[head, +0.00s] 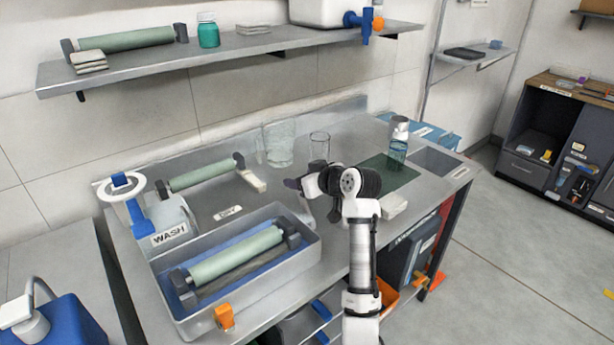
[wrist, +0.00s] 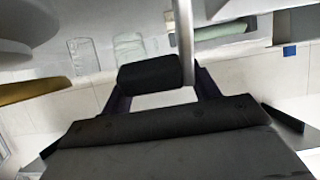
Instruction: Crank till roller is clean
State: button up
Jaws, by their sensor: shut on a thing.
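A pale green roller (head: 238,252) with dark end blocks lies in a grey tray (head: 312,252) with a blue inside, in the head view. My gripper (head: 292,184) is beyond the tray's right end, above the bench. In the wrist view my gripper (wrist: 152,85) is shut on a black cylindrical handle (wrist: 150,73). A grey rod (wrist: 184,30) runs up beside the handle's right end. A green roller (wrist: 222,30) shows at upper right there. How the rod joins the roller is hidden. I cannot make out any ink on the roller.
A second green roller (head: 200,175) rests behind the tray. A WASH unit (head: 170,228) with a white ring stands at left. An orange tap (head: 224,317) juts from the tray's front.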

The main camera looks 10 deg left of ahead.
jog(key=shift+w+d+f+g+h, duration=0.1)
jog(key=shift+w+f+g+h, duration=0.15)
jog(key=shift+f, duration=0.3)
jog(key=shift+w+d+f+g+h, duration=0.1)
jog(key=shift+w+f+h, duration=0.05)
jog(key=shift+f+h, duration=0.3)
jog(key=o, duration=1.1)
jog(key=shift+f, duration=0.1)
jog(key=shift+o, duration=0.4)
jog(key=shift+w+d, duration=0.1)
jog(key=shift+w, duration=0.05)
jog(key=shift+a+r, duration=0.2)
jog(key=shift+r, duration=0.05)
jog(key=shift+s+d+r, duration=0.1)
jog(key=shift+s, duration=0.1)
jog(key=b+v, duration=0.2)
jog(key=v, duration=1.1)
jog(key=shift+d+b, duration=0.25)
jog(key=shift+b, duration=0.15)
